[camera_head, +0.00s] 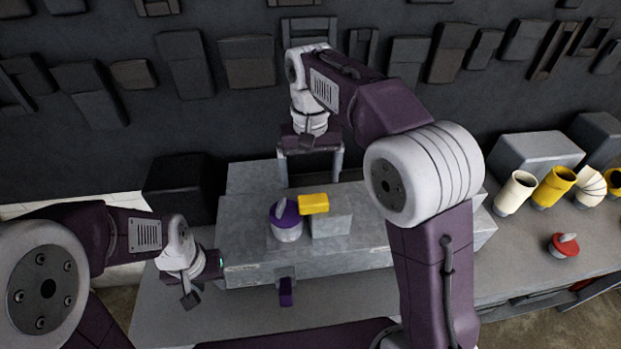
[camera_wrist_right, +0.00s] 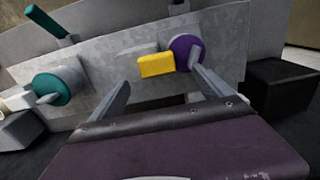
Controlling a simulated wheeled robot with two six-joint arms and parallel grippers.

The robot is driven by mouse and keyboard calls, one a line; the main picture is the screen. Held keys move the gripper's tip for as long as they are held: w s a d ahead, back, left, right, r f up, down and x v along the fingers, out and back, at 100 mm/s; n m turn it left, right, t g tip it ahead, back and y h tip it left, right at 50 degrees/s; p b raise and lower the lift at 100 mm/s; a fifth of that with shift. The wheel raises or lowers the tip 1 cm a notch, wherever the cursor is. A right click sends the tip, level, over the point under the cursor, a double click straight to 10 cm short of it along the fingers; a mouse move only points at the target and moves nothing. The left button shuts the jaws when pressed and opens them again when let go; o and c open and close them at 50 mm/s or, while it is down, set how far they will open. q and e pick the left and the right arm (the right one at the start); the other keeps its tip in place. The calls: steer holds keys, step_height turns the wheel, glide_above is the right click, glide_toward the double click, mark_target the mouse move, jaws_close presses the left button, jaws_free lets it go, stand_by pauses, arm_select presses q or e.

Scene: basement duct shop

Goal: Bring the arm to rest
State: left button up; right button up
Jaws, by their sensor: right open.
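My right gripper (camera_head: 311,180) is above the back of the grey metal duct (camera_head: 350,258), its two fingers spread and pointing down with nothing between them. Its spread fingers also show in the right wrist view (camera_wrist_right: 162,88). My left gripper (camera_head: 208,268) is low at the left end of the duct; its fingers are not clear, so its opening cannot be told. The task names no object besides the arm.
A purple round fitting (camera_head: 286,225) and a yellow block (camera_head: 314,204) stand just in front of my right gripper. A black box (camera_head: 180,188) is at left. Pipe pieces (camera_head: 515,193) and a red-based fitting (camera_head: 563,247) are at right. A teal fitting (camera_wrist_right: 58,88) shows in the wrist view.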

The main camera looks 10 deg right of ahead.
steer(key=shift+d, duration=0.15)
steer(key=shift+w+d+r+m+b, duration=0.1)
steer(key=shift+d+r+m+b, duration=0.1)
steer(key=shift+d, duration=0.25)
steer(key=shift+d+r+m+b, duration=0.1)
steer(key=shift+d+b, duration=0.05)
steer(key=shift+d, duration=0.3)
steer(key=s+d+f, duration=0.3)
steer(key=s+f, duration=0.2)
steer(key=f, duration=0.1)
steer(key=s+d+f+b, duration=0.1)
steer(key=s+d+f, duration=0.1)
steer(key=s+f, duration=0.2)
steer(key=s+d+f+t, duration=0.1)
steer(key=s+d+f, duration=0.2)
steer(key=f, duration=0.6)
steer(key=s, duration=0.2)
steer(key=shift+s+d+f, duration=0.2)
steer(key=shift+s+d, duration=0.15)
